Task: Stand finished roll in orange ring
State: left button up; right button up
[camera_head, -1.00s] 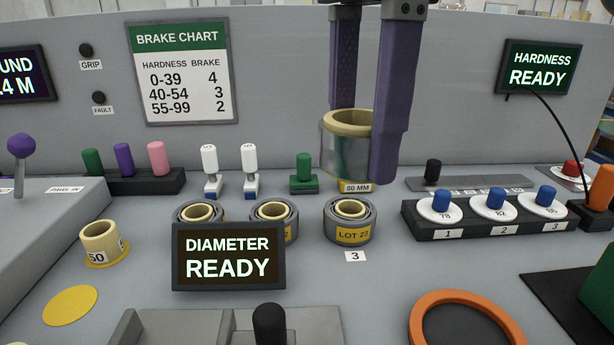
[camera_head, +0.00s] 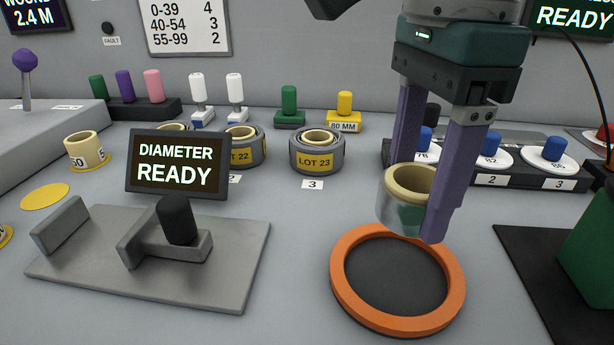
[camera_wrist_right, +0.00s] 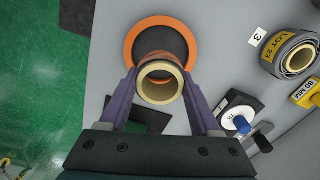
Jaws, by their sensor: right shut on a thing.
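The finished roll (camera_head: 402,212) is a grey, shiny wrapped roll with a cream core, held upright. My right gripper (camera_head: 417,213) is shut on it, with one purple finger on each side. In the head view it hangs above the back part of the orange ring (camera_head: 343,285), which lies flat on the table around a dark disc. In the right wrist view the roll's cream core (camera_wrist_right: 160,83) overlaps the near part of the orange ring (camera_wrist_right: 131,42), seen from above. My left gripper does not show.
A grey fixture (camera_head: 100,270) with a black knob and the diameter display (camera_head: 175,165) stand left of the ring. The LOT 23 roll (camera_head: 316,152) is behind. A row of white discs (camera_head: 490,160) stands behind the gripper. A dark mat (camera_head: 535,265) with a green block lies right.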

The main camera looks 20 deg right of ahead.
aim_at(396, 274)
notch_tip(396, 274, down, 8)
jog(key=shift+r+b, duration=0.25)
jog(key=shift+b, duration=0.2)
jog(key=shift+d, duration=0.1)
jog(key=shift+f, duration=0.15)
jog(key=o, duration=1.4)
jog(key=shift+r, duration=0.55)
notch_tip(396, 274, up, 11)
jog(key=shift+r+p, duration=0.2)
jog(key=shift+p, duration=0.95)
